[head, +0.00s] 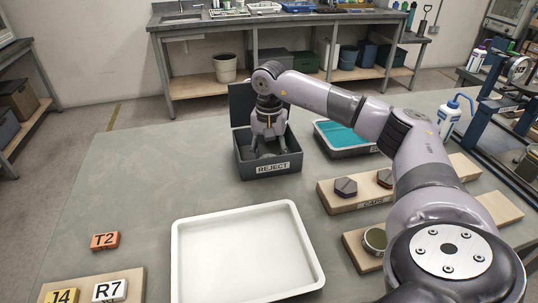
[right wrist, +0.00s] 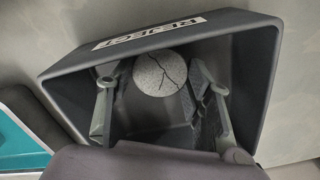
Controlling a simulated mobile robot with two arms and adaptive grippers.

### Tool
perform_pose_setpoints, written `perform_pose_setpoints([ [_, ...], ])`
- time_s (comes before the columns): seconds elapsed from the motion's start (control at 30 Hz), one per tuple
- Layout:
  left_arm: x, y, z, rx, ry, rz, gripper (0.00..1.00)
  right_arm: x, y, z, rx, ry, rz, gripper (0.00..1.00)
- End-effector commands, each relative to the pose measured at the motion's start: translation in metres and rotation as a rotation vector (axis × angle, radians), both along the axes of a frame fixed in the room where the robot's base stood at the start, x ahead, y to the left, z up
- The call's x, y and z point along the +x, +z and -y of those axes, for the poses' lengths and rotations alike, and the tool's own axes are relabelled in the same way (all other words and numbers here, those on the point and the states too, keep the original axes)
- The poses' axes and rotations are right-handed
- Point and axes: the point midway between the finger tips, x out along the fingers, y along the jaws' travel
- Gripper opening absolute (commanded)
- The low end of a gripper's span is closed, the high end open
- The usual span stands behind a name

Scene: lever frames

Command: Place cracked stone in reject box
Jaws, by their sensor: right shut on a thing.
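The dark grey reject box (head: 250,170) stands on the table with its lid raised at the back and a REJECT label on its front. It also fills most of the right wrist view (right wrist: 255,75). My right gripper (head: 264,150) points down into the box. In the right wrist view my right gripper (right wrist: 158,85) is shut on the cracked stone (right wrist: 158,73), a round speckled grey disc with dark crack lines. The stone is inside the box walls; I cannot tell whether it touches the floor. The head view does not clearly show it. My left gripper is not in view.
A white tray (head: 180,260) lies in front of the box. A teal-lined tray (head: 320,131) stands right of it, behind my right arm. Wooden boards with caps (head: 345,187) are at the right. The table's left side is clear.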

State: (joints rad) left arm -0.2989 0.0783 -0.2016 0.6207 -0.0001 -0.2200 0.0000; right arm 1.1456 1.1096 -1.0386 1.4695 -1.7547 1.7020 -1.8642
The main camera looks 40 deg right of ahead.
Motion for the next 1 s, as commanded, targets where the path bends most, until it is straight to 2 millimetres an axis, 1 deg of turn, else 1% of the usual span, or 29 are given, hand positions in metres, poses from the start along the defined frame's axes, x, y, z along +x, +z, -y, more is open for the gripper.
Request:
perform_pose_setpoints([
  [0.23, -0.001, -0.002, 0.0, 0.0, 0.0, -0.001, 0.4, 0.0, -0.004, 0.0, 0.0, 0.0, 0.0, 0.27],
  [0.27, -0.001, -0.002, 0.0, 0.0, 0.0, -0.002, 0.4, 0.0, -0.003, 0.0, 0.0, 0.0, 0.0, 0.49],
  [0.53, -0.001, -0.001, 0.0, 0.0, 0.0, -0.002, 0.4, 0.0, -0.002, 0.0, 0.0, 0.0, 0.0, 0.67],
  [0.83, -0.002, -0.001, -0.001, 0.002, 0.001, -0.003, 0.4, 0.0, -0.001, 0.0, 0.0, 0.0, 0.0, 0.67],
  [0.93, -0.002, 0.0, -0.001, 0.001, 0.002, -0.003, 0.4, 0.001, 0.005, 0.0, 0.001, 0.0, 0.001, 0.67],
  [1.0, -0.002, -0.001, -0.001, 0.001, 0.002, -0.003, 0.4, 0.001, 0.014, 0.0, 0.001, 0.0, 0.004, 0.67],
])
